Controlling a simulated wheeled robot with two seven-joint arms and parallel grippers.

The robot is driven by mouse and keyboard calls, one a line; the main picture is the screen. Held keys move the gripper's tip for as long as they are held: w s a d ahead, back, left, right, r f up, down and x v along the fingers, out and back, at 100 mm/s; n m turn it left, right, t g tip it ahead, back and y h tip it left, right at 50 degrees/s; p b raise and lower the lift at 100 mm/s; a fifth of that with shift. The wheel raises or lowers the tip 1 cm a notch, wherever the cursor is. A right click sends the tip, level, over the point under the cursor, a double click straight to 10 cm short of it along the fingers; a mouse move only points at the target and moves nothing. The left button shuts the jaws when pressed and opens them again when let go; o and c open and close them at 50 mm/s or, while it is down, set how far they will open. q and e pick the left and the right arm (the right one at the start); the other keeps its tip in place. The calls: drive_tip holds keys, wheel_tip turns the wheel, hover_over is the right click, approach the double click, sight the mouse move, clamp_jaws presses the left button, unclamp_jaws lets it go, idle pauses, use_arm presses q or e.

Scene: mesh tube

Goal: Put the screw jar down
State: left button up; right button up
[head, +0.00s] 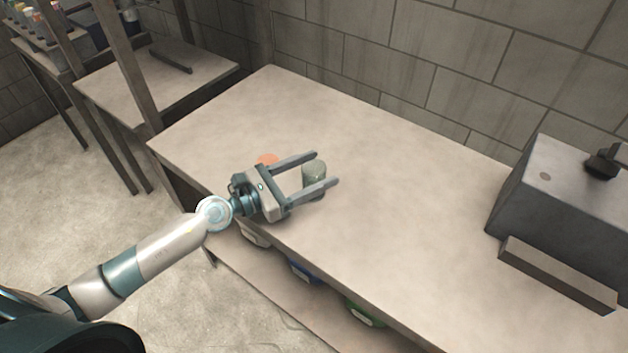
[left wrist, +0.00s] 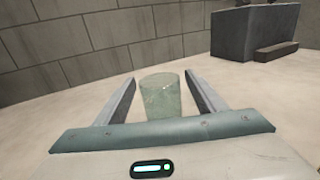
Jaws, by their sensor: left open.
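The screw jar (head: 314,176) is a small greenish, translucent cylinder standing upright on the table (head: 400,220). My left gripper (head: 326,169) is open, with one finger on each side of the jar. In the left wrist view the jar (left wrist: 162,95) stands between the two fingers (left wrist: 160,92), with a gap visible on each side near the tips. The jar's lower part is hidden by the gripper in both views. My right gripper is not in view.
An orange round item (head: 267,159) lies on the table just behind my left gripper. A grey box-like machine (head: 565,200) stands at the right, with a bar in front of it. Bins sit on a shelf below the table. The table's middle is clear.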

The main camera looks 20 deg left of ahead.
use_arm(q)
drive_tip(key=shift+c, duration=0.4)
drive_tip(key=c, duration=1.2)
drive_tip(key=shift+r, duration=0.15)
